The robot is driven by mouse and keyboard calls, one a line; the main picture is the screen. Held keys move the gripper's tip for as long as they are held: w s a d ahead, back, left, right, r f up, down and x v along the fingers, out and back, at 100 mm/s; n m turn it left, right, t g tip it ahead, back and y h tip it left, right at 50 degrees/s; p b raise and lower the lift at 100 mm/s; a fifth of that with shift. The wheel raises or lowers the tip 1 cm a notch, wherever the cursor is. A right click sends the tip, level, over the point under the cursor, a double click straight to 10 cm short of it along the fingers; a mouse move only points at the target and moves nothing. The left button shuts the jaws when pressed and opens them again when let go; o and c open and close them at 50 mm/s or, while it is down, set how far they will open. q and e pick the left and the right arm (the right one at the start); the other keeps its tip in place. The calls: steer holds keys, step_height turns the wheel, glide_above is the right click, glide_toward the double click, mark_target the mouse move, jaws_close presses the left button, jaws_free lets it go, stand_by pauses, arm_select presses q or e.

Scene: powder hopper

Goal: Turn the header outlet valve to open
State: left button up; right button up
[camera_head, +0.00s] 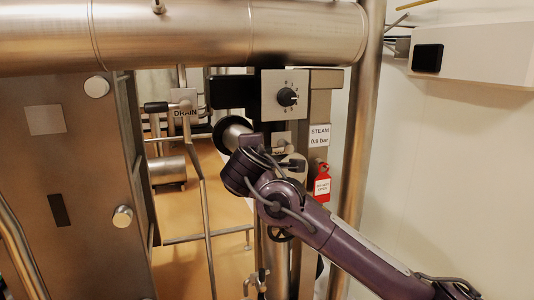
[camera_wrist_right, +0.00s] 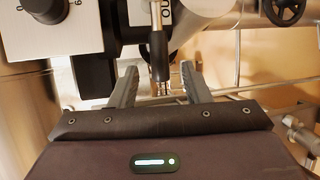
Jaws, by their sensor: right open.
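In the right wrist view, a metal valve lever with a black grip (camera_wrist_right: 160,58) comes down from the top, in front of a plate (camera_wrist_right: 156,20) whose visible letters read "OU". My right gripper (camera_wrist_right: 161,74) is open, with one finger on each side of the grip's lower end in the picture. I cannot tell whether either finger touches it. In the head view my right arm comes in from the lower right, and its wrist hides the gripper and most of the valve. My left gripper is out of view.
A dial knob (camera_head: 287,97) sits on a pale plate above my wrist. A DRAIN lever (camera_head: 157,107) is to the left. A red tag (camera_head: 322,183) hangs below the STEAM sign (camera_head: 319,135). A large horizontal pipe (camera_head: 180,35) crosses the top. A handwheel (camera_wrist_right: 285,10) is at upper right.

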mark_target(269, 149)
steer(key=p+x, duration=0.2)
steer(key=x, duration=0.4)
steer(key=shift+w+d+p, duration=0.1)
steer(key=shift+w+p, duration=0.2)
steer(key=shift+w, duration=0.05)
steer(key=shift+w+d+f, duration=0.1)
steer(key=shift+w+f, duration=0.05)
steer(key=shift+w, duration=0.25)
steer(key=c, duration=0.9)
jaws_close()
